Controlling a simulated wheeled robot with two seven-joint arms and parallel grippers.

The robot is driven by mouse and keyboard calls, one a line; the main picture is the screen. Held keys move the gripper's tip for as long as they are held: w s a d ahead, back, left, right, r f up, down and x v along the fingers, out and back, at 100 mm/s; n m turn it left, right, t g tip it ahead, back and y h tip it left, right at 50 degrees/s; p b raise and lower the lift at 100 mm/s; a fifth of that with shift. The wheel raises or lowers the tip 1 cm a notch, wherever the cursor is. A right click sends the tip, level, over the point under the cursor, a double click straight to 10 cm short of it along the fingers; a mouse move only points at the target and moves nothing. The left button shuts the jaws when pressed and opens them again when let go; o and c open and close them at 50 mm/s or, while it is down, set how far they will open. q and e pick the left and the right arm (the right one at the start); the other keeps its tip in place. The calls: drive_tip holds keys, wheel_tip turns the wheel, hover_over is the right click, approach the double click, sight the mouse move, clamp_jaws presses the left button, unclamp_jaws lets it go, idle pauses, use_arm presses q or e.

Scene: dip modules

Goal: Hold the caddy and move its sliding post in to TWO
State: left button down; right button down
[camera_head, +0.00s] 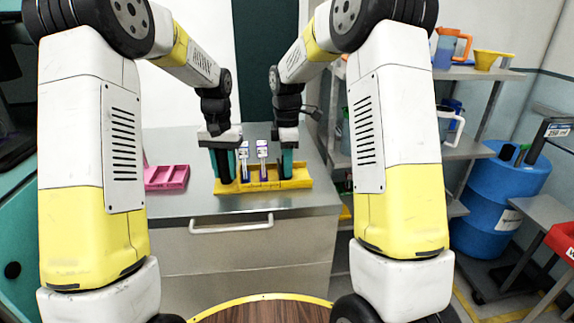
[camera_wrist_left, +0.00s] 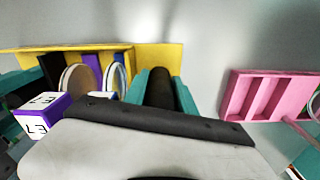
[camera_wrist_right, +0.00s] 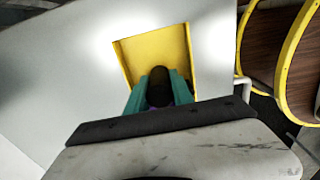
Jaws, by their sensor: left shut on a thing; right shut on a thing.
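The yellow caddy (camera_head: 300,182) lies on the grey counter, with two upright white and purple modules (camera_head: 262,152) in its middle. My left gripper (camera_head: 223,176) is shut at the caddy's left end, on a dark upright part (camera_wrist_left: 160,85) seen between its teal fingers. My right gripper (camera_head: 286,172) is shut toward the caddy's right end, around a dark-topped post (camera_wrist_right: 159,80) with a little purple below. Bare yellow caddy floor (camera_wrist_right: 155,48) shows beyond it. The fingers hide most of both gripped parts, and no position mark for TWO is readable.
A pink slotted tray (camera_head: 167,177) lies left of the caddy and also shows in the left wrist view (camera_wrist_left: 272,93). A module marked L3 (camera_wrist_left: 42,115) shows close to my left gripper. Shelves with jugs and a blue barrel (camera_head: 497,200) stand at right. The counter front is clear.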

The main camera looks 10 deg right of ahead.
idle(0.6)
drive_tip(key=shift+a, duration=1.4)
drive_tip(key=c, duration=1.1)
unclamp_jaws()
drive_tip(key=shift+d, duration=0.1)
wheel_tip(320, 180, up, 12)
